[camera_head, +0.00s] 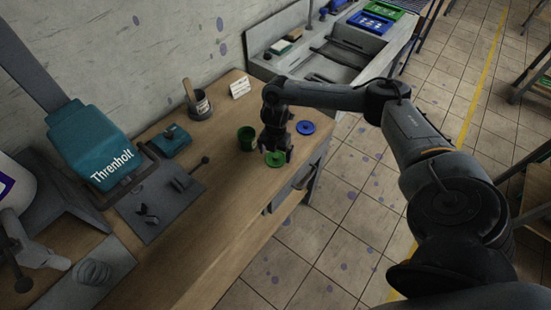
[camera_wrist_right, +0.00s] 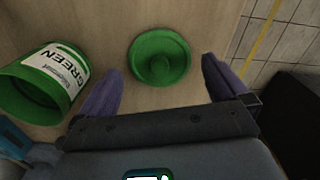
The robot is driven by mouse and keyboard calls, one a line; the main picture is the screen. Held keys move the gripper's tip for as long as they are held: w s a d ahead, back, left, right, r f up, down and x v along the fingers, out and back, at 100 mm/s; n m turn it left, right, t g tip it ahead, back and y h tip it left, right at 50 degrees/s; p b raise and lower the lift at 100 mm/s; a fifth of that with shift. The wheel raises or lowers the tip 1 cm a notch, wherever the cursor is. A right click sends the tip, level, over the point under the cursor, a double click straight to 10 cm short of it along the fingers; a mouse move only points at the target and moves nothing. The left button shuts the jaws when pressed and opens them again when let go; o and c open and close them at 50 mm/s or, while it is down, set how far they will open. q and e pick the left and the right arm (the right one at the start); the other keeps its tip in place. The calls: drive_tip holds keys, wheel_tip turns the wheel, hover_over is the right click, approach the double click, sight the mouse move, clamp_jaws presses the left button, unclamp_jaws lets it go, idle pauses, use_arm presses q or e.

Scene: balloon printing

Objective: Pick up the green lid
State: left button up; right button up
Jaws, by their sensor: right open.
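The green lid (camera_head: 275,159) lies flat on the wooden bench near its right edge. In the right wrist view the round green lid (camera_wrist_right: 160,56) lies ahead of the gripper, between the lines of the two fingers. My right gripper (camera_head: 276,149) is above the lid, pointing down; its open fingers (camera_wrist_right: 165,82) hold nothing. A green container (camera_head: 246,138) stands left of the lid; its label reads GREEN in the wrist view (camera_wrist_right: 62,75).
A blue lid (camera_head: 305,128) lies behind the green one. A dark pot with a handle (camera_head: 201,106) and a white card (camera_head: 239,88) stand further back. The bench front is clear.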

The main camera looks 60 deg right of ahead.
drive_tip(key=shift+f, duration=0.8)
drive_tip(key=c, duration=0.8)
drive_tip(key=shift+r, duration=0.15)
